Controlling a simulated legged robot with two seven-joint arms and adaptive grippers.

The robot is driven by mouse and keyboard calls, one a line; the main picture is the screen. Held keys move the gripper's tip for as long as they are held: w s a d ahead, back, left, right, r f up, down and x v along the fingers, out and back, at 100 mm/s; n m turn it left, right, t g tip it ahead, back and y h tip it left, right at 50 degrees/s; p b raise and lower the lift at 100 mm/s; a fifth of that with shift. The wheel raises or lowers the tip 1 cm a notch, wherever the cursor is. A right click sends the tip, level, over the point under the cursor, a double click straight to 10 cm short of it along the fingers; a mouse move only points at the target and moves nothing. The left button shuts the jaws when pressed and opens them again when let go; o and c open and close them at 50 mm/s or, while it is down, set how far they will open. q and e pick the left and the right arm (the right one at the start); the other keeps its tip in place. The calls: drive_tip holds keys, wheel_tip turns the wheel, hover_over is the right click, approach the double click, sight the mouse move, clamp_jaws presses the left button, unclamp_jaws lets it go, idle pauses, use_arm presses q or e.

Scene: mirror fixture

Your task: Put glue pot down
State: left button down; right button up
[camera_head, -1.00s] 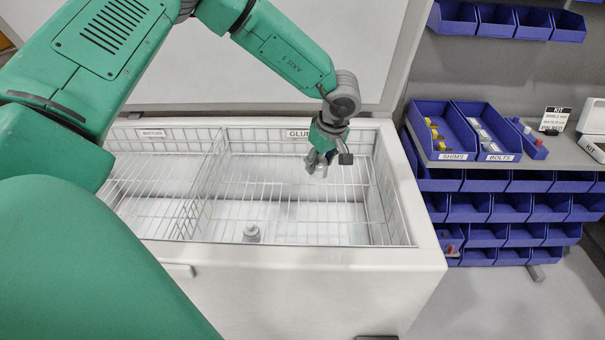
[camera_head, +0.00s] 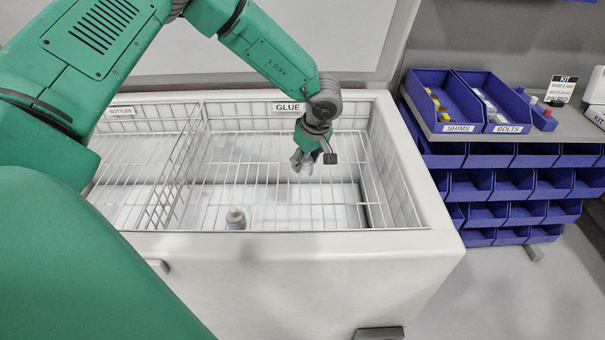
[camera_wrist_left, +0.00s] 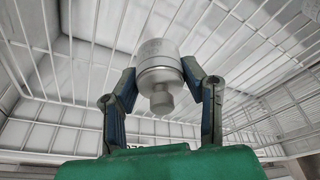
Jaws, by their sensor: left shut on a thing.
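My left gripper (camera_head: 303,158) hangs from its green arm inside the wire basket compartment labelled GLUE, in the right part of the white chest. In the left wrist view its two fingers (camera_wrist_left: 160,78) are shut on a pale grey glue pot (camera_wrist_left: 158,56), one finger on each side of its narrower end. In the head view the held pot is small and mostly hidden by the fingers; I cannot tell whether it touches the basket floor. A second grey pot (camera_head: 236,219) stands near the front wall of the same compartment. My right gripper is not in view.
A wire divider (camera_head: 172,180) separates the BOTTLES compartment on the left. The chest's front rim (camera_head: 300,243) bounds the basket. Blue bins of shims (camera_head: 443,100) and bolts (camera_head: 490,98) stand on a shelf at right. The GLUE compartment has free floor around the gripper.

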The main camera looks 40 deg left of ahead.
sight(310, 174)
use_arm(q)
drive_tip(key=shift+x, duration=0.95)
drive_tip(key=shift+d+f, duration=0.3)
drive_tip(key=shift+f, duration=0.05)
drive_tip(key=shift+d+f+b, duration=0.45)
drive_tip(key=shift+d+f, duration=0.65)
drive_tip(key=shift+f, duration=0.05)
drive_tip(key=shift+d+f, duration=0.1)
drive_tip(key=shift+a+f, duration=0.1)
drive_tip(key=shift+a, duration=0.35)
drive_tip(key=c, duration=1.2)
unclamp_jaws()
drive_tip(key=shift+a+f, duration=0.15)
drive_tip(key=shift+a, duration=0.15)
drive_tip(key=shift+o, duration=1.1)
drive_tip(key=shift+a+f, duration=0.15)
drive_tip(key=shift+a, duration=0.25)
drive_tip(key=shift+d+r, duration=0.2)
drive_tip(key=shift+d, duration=0.25)
drive_tip(key=v, duration=0.3)
drive_tip(key=shift+w+d+r+p, duration=0.1)
drive_tip(key=shift+d+p, duration=0.25)
drive_tip(key=shift+d, duration=0.1)
drive_tip(key=p+v, duration=0.1)
drive_tip(key=v, duration=0.8)
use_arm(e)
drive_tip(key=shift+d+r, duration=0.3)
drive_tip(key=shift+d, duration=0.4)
